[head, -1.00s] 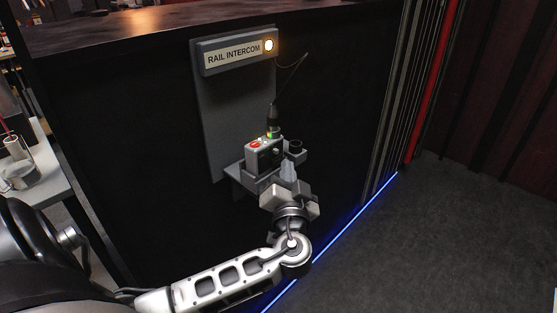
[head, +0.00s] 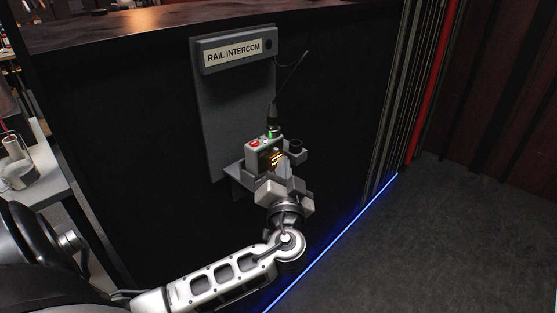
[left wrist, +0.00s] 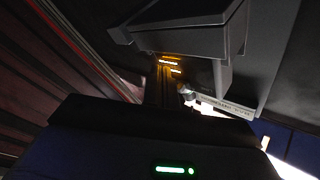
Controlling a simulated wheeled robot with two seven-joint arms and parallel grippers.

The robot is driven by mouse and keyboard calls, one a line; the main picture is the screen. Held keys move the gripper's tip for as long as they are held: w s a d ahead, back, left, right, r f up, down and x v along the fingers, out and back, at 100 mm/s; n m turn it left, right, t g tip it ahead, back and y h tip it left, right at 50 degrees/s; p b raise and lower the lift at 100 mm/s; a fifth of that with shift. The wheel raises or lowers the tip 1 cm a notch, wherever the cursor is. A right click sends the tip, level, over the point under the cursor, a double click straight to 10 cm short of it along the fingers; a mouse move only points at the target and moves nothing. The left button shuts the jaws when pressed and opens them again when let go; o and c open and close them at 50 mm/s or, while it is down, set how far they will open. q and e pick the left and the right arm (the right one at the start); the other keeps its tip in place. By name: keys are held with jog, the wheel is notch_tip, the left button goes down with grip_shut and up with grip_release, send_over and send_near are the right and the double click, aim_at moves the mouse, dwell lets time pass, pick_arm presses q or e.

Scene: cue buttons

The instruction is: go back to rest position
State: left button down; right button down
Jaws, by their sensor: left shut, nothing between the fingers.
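My left gripper (head: 281,172) is shut and empty, close in front of a small grey box (head: 257,160) on a wall shelf. The box has a red button (head: 255,142) on top, a green light beside it, and lit amber bars (head: 277,158) on its front. The amber bars (left wrist: 170,64) also show in the left wrist view. I cannot tell whether the fingertips touch the box. My right gripper is not in view.
A "RAIL INTERCOM" sign (head: 234,53) with a dark lamp sits on the grey back panel (head: 229,112) above. A black antenna (head: 287,88) rises behind the box. Open dark floor (head: 450,230) lies to the right. A pale table (head: 40,180) stands at left.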

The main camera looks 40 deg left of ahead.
pick_arm(q)
jog(key=shift+d+b, duration=0.3)
jog(key=shift+d, duration=0.35)
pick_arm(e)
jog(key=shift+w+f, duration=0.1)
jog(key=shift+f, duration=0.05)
pick_arm(q)
jog(key=d+b, duration=0.1)
jog(key=d, duration=0.5)
jog(key=shift+s+b, duration=0.3)
jog(key=shift+b, duration=0.1)
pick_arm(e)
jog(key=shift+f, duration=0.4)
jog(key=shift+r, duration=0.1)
